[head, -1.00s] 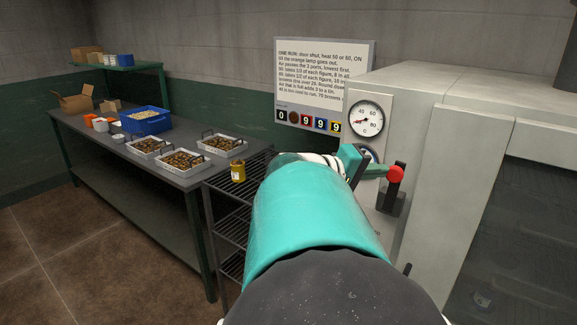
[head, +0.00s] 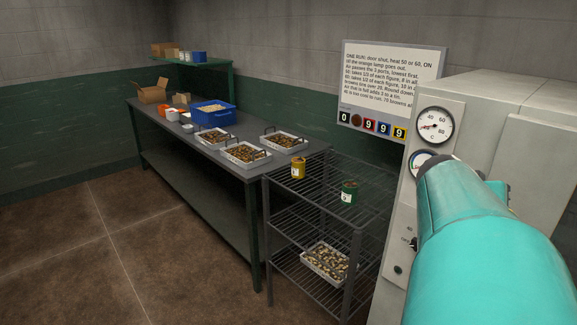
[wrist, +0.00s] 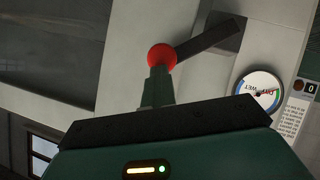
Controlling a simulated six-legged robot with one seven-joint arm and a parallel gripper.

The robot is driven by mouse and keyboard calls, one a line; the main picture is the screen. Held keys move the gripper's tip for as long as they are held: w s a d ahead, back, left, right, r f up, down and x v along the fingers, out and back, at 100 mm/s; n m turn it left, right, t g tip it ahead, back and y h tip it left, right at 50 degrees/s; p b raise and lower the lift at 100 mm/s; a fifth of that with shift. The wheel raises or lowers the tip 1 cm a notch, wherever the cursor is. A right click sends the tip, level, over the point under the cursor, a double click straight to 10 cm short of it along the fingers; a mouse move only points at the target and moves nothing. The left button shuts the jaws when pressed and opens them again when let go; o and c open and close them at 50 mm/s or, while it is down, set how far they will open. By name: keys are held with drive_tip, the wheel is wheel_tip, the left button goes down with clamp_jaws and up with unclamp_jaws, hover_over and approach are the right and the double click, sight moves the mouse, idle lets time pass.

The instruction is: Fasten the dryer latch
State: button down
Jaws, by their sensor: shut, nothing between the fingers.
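The dryer (head: 450,95) stands at the right in the head view, with its front partly behind my arm. The latch is hidden there. In the wrist view a dark lever (wrist: 212,38) with a red ball knob (wrist: 162,57) shows against the pale dryer front. My gripper (wrist: 158,80) is shut and empty, with its green fingertips directly below the knob in the picture. I cannot tell if they touch it. The gripper is hidden behind my arm in the head view.
A wire rack (head: 325,180) with a yellow tin (head: 298,168) and a green tin (head: 349,191) stands beside the dryer. A workbench (head: 190,145) with trays runs along the wall. A sign (head: 390,80) hangs behind the rack. The floor (head: 80,250) at left is clear.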

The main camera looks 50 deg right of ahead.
drive_tip(key=s+f+m+t, duration=0.3)
drive_tip(key=s+f, duration=0.1)
drive_tip(key=f, duration=0.2)
drive_tip(key=shift+t, duration=0.4)
idle(0.4)
